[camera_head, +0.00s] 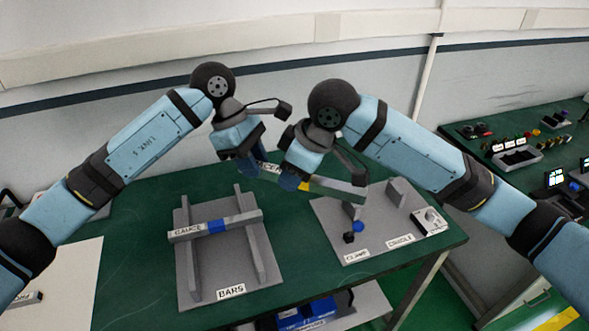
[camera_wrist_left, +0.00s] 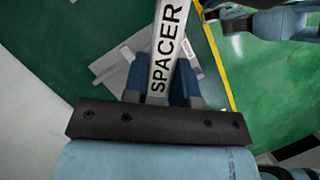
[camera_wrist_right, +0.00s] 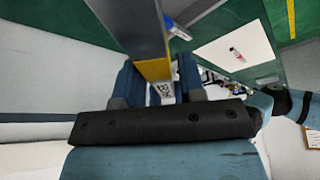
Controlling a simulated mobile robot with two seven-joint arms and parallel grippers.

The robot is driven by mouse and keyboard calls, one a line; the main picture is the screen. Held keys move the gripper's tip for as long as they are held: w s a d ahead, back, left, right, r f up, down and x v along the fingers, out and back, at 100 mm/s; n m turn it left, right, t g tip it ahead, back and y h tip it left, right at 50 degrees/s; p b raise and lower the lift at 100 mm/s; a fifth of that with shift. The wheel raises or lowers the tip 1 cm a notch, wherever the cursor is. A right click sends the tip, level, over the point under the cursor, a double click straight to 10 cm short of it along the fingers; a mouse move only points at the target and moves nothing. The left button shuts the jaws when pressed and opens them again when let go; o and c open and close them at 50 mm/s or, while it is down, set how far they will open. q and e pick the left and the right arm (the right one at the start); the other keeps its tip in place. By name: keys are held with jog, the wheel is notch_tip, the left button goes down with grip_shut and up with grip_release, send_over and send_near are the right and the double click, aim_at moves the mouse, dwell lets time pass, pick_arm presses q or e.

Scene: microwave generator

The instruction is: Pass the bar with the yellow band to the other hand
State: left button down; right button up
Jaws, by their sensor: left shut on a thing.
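The bar with the yellow band (camera_head: 338,188) is a grey bar marked SPACER, held in the air above the green table. My left gripper (camera_head: 252,163) is shut on its left part; the lettering lies along the bar in the left wrist view (camera_wrist_left: 166,45). My right gripper (camera_head: 292,179) is at the bar near the yellow band, its fingers on either side. In the right wrist view the yellow band (camera_wrist_right: 154,69) lies between these fingers; whether they press on it I cannot tell. The fingers partly hide the bar.
Below is a grey rack labelled BARS (camera_head: 200,286) with a blue-banded GAUGE bar (camera_head: 243,219) across its rails. To its right is a grey plate (camera_head: 378,232) with CLAMP and CRADLE labels and upright blocks. A second bench (camera_head: 470,150) with small parts stands at the right.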

grip_shut()
pick_arm(q)
jog(key=c, duration=0.8)
grip_release()
jog(key=shift+c, duration=0.2)
